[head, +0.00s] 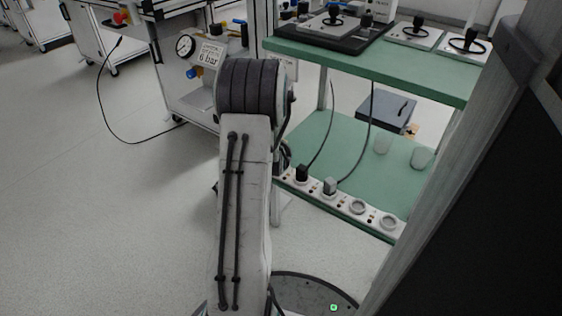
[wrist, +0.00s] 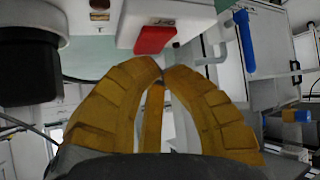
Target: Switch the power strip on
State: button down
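The white power strip (head: 343,203) runs along the front edge of the lower green shelf in the head view. A black plug (head: 302,173) and a grey plug (head: 330,186) sit in it, and two sockets to the right are empty. In the wrist view the end of the power strip (wrist: 190,12) carries a red rocker switch (wrist: 155,40); which way it is tipped I cannot tell. My gripper (wrist: 163,72) has yellow-orange fingers with tips together, empty, just below the switch in the picture. Whether they touch it is unclear. In the head view my arm hides the gripper.
The lower green shelf (head: 318,143) holds two clear cups and a grey box (head: 386,111). The upper green shelf (head: 430,75) overhangs it. A white cart with a pressure gauge (head: 185,46) stands behind my arm. The floor at left is mostly free, with a black cable across it.

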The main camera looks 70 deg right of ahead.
jog(key=shift+f, duration=0.3)
dwell(0.7)
jog(key=shift+r, duration=0.2)
jog(key=shift+r+p, duration=0.35)
jog(key=shift+r, duration=0.2)
dwell(0.3)
jog(key=shift+a+r+p, duration=0.15)
jog(key=shift+r+p, duration=0.7)
jog(key=shift+r, duration=0.5)
jog(key=shift+a+r, duration=0.15)
jog(key=shift+r, duration=1)
